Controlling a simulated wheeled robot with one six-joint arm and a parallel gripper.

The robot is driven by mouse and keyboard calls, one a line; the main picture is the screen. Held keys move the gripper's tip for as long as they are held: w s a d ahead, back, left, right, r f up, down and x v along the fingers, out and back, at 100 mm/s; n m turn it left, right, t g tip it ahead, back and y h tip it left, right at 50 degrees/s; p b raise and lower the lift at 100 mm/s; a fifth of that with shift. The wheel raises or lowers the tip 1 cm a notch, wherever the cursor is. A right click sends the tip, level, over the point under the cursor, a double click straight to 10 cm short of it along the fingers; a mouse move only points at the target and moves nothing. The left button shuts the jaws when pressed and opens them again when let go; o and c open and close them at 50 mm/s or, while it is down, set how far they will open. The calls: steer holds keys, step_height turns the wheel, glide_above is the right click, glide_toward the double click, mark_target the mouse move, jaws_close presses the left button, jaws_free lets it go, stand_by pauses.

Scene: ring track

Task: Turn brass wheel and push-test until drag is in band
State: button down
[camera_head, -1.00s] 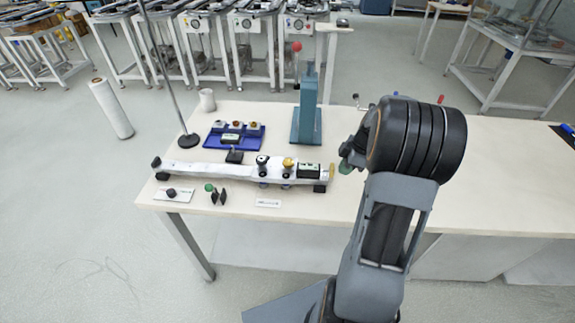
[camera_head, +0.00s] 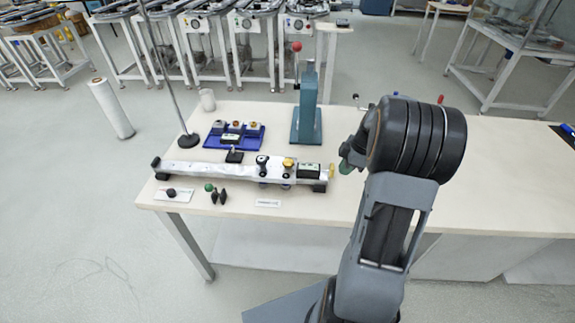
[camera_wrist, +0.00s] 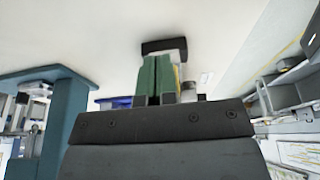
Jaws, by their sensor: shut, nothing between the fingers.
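A long silver rail (camera_head: 215,169) lies across the left part of the table on black end feet. The brass wheel (camera_head: 331,171) is at its right end, seen nearly edge-on. A black-knobbed carriage (camera_head: 262,168) and a yellow-knobbed carriage (camera_head: 288,164) sit on the rail, left of a small dark display (camera_head: 310,170). My gripper (camera_head: 346,167) is just right of the wheel; contact cannot be told. In the wrist view its green fingers (camera_wrist: 156,82) are together and empty. They partly hide a yellow piece behind them and stand before the rail's black end foot (camera_wrist: 164,46).
A blue tray (camera_head: 234,136) with small parts lies behind the rail. A teal press (camera_head: 306,115) stands behind the rail's right end. A thin pole on a black base (camera_head: 188,141) is at left. Small black and green pieces lie in front.

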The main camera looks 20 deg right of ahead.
mark_target(304, 166)
steer(key=shift+a, duration=0.1)
steer(key=shift+w+a+b, duration=0.25)
steer(key=shift+w+a, duration=0.7)
steer(key=shift+a, duration=0.95)
steer(key=shift+w+a+b, duration=0.3)
steer(key=shift+w+a, duration=0.6)
steer(key=shift+a, duration=0.95)
steer(key=shift+w+a+b, duration=0.25)
steer(key=shift+w+a, duration=0.7)
steer(key=shift+a, duration=1.1)
steer(key=shift+r, duration=0.1)
steer(key=shift+s+d+r+p, duration=0.1)
steer(key=shift+s+d+r, duration=0.15)
steer(key=shift+d, duration=0.2)
steer(key=shift+s+d+r+p, duration=0.1)
steer(key=shift+s+d+r, duration=0.1)
steer(key=shift+d+r, duration=0.25)
steer(key=shift+s+d+r+p, duration=0.1)
steer(key=shift+s+d+r, duration=0.15)
steer(key=shift+d, duration=0.25)
steer(key=shift+w+r, duration=0.1)
steer(key=shift+r+p, duration=2.15)
steer(key=shift+r, duration=1.3)
